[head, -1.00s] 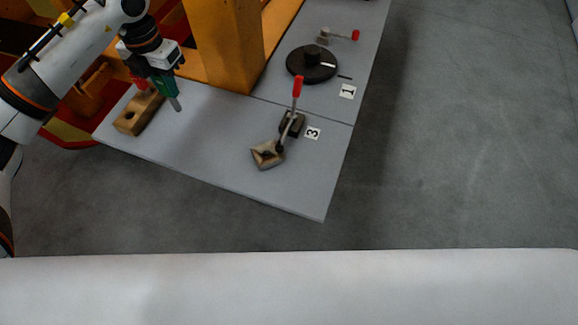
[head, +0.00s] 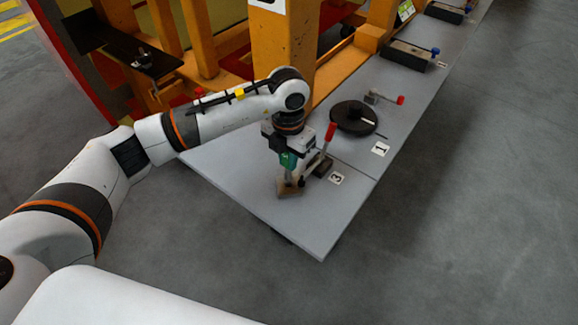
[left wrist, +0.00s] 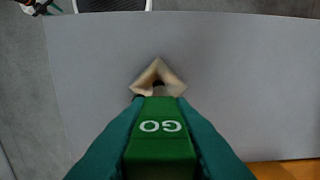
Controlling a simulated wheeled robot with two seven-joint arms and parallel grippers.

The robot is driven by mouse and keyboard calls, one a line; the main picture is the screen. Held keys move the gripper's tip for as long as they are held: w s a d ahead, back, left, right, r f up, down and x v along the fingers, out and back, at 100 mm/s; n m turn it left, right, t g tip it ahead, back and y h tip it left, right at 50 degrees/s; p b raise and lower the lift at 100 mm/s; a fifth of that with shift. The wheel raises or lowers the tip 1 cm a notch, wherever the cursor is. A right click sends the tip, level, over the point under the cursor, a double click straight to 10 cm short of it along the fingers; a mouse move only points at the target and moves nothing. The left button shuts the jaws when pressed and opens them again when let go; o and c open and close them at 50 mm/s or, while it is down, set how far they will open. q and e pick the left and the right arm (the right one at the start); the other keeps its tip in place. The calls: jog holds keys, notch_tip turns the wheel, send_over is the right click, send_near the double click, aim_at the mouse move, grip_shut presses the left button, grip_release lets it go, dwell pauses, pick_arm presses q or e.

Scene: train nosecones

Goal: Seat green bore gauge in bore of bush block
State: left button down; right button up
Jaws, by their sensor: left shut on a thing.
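The green bore gauge (head: 290,161) is held in my left gripper (head: 286,155), its grey pin pointing down. In the left wrist view the gauge's green handle (left wrist: 160,150), marked GO, sits between the teal fingers. The tan bush block (head: 288,191) lies on the grey table under the gauge, beside the clamp at label 3. In the left wrist view the block (left wrist: 145,83) appears as a blurred diamond beyond the handle, with the dark pin end over it. The bore is hidden, and I cannot tell whether the pin has entered it. My right gripper is not in view.
A red-handled toggle clamp (head: 330,132) stands close to the right of the gripper. A black disc (head: 354,117) lies farther back by label 1. An orange post (head: 285,50) rises behind my arm. The table (head: 235,180) is bare left of the block.

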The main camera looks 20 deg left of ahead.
aim_at(289, 180)
pick_arm(q)
jog(key=f, duration=0.1)
jog(key=f+p, duration=0.1)
jog(key=f, duration=0.1)
jog(key=shift+s+d, duration=0.1)
jog(key=shift+d, duration=0.1)
jog(key=shift+a+f, duration=0.1)
jog(key=shift+f, duration=0.2)
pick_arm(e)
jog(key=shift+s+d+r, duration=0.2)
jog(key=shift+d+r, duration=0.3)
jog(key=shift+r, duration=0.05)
pick_arm(q)
jog(key=shift+f, duration=0.15)
jog(key=shift+f, duration=0.1)
jog(key=c, duration=1.3)
grip_release()
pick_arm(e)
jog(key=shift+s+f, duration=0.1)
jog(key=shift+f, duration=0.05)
